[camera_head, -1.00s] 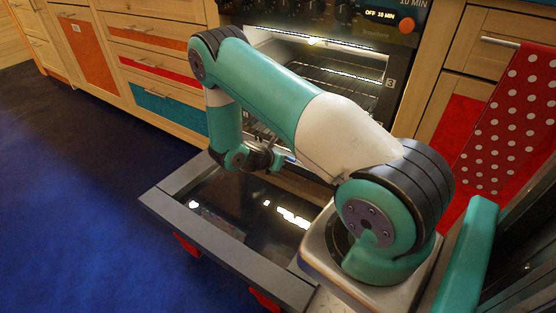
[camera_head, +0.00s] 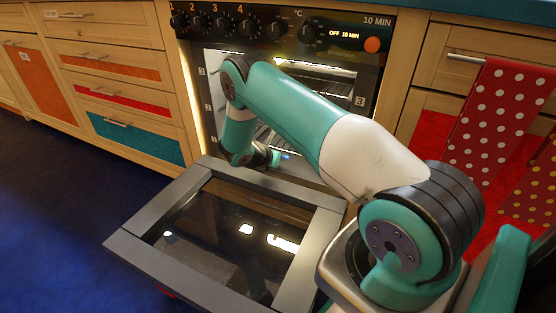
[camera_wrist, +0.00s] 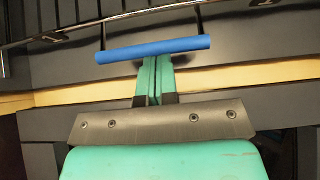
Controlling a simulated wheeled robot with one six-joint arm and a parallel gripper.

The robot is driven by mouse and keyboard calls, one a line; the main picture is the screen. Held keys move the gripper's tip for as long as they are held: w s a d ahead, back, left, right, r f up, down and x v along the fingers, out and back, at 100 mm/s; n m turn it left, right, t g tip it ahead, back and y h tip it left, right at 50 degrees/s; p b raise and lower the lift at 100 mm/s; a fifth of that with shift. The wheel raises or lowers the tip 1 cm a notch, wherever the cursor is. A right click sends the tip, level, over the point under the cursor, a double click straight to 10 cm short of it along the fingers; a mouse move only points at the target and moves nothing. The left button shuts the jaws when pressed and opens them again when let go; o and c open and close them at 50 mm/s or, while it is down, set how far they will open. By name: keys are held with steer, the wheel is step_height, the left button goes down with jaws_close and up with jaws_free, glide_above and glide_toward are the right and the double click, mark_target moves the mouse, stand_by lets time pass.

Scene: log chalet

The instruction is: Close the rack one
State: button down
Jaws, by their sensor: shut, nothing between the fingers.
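The oven (camera_head: 190,95) stands open and lit, with its door (camera_head: 190,187) folded down in front. A lower wire rack (camera_head: 270,137) shows partly behind my arm; whether it is rack one I cannot tell. In the wrist view, a rack (camera_wrist: 80,22) at the top has a blue handle bar (camera_wrist: 150,49) across its front. A bit of blue also shows beside my gripper in the head view. My gripper (camera_wrist: 153,62) has its teal fingers together, tips at the near side of the blue bar; contact is unclear. In the head view my gripper (camera_head: 276,158) is low at the oven mouth.
An upper rack (camera_head: 335,72) sits inside the oven. Wooden drawers (camera_head: 115,65) stand left. A red dotted towel (camera_head: 497,120) hangs from a cupboard handle at right. The blue floor (camera_head: 60,220) left of the door is clear.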

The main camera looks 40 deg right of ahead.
steer(key=shift+w+d+r, duration=0.1)
steer(key=shift+d, duration=0.25)
steer(key=a, duration=0.1)
steer(key=s+a+p, duration=0.1)
steer(key=a, duration=0.2)
steer(key=shift+s+a+f, duration=0.1)
steer(key=shift+s+f, duration=0.25)
steer(key=shift+f, duration=0.05)
steer(key=s+a+r+m+g+y+p, duration=0.15)
steer(key=s+a+r+m+y, duration=0.35)
steer(key=a+r, duration=0.85)
steer(key=s+a+r+m+y+p, duration=0.35)
steer(key=s+a+r+m, duration=0.25)
steer(key=a+r, duration=0.75)
steer(key=s+a+r+m+g+y+b, duration=0.1)
steer(key=s+a+r+m+y, duration=0.15)
steer(key=s+r, duration=0.65)
steer(key=s+a+r+m+g+y, duration=0.1)
steer(key=s+a+r+m+y, duration=0.25)
steer(key=s, duration=0.95)
step_height(320, 180, up, 35)
steer(key=w+n+p, duration=0.1)
steer(key=p, duration=3.3)
steer(key=shift+a+n+h, duration=0.4)
steer(key=shift+h, duration=0.05)
